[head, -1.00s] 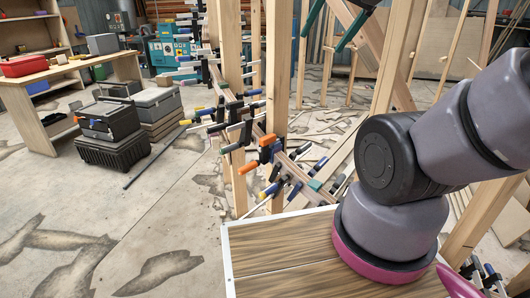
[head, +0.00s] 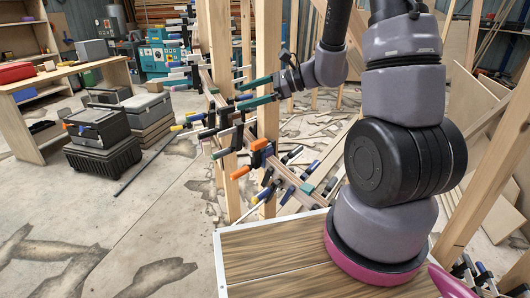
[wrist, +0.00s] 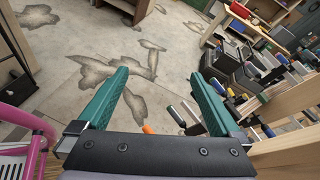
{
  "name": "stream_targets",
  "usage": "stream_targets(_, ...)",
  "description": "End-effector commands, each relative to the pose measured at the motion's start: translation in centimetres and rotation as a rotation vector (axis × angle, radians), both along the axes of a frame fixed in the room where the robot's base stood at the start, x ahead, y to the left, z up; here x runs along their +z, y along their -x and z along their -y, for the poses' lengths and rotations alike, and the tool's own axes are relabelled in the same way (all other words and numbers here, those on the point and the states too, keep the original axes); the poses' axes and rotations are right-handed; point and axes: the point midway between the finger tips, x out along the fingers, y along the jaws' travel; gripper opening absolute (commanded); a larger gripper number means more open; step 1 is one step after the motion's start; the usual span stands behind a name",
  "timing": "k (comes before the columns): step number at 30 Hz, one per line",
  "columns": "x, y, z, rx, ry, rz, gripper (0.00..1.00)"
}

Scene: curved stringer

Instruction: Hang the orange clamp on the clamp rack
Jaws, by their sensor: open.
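My gripper (head: 243,97) is in front of the wooden posts in the head view, its two teal fingers spread and pointing left. An orange-handled clamp (head: 259,144) sits on the curved wooden stringer (head: 290,178), below my gripper. A second orange handle (head: 240,173) shows just lower left of it; I cannot tell whether both belong to one clamp. An orange tip (wrist: 147,129) shows near the gripper's base in the wrist view. I cannot tell for sure which structure is the clamp rack.
Several blue, black and green clamps crowd the stringer. More clamps stick out beside a post (head: 245,45) further back. A wooden bench top (head: 270,258) lies in front. Toolboxes (head: 103,135) stand on the floor at left, with open floor between.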

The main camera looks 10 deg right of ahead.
Motion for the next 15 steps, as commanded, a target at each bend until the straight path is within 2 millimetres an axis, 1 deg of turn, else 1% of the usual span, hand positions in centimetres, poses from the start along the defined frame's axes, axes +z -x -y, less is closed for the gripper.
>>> stream_targets(1, -2.1, -1.3, 0.6, -0.072, -0.037, -0.05, 1.0)
stream_targets(2, -3.2, -2.2, 1.0, -0.118, -0.061, -0.072, 1.0)
stream_targets(3, -4.7, -3.2, 1.7, -0.183, -0.086, -0.1, 1.0)
stream_targets(5, -7.2, -4.7, 3.0, -0.282, -0.119, -0.14, 1.0)
stream_targets(6, -9.0, -5.5, 3.9, -0.349, -0.134, -0.163, 1.0)
stream_targets(7, -10.3, -6.1, 4.6, -0.398, -0.143, -0.179, 1.0)
stream_targets(9, -13.2, -7.0, 6.4, -0.504, -0.155, -0.208, 1.0)
stream_targets(12, -16.7, -7.7, 8.8, -0.632, -0.157, -0.235, 1.0)
stream_targets(15, -19.1, -7.9, 10.5, -0.716, -0.151, -0.247, 1.0)
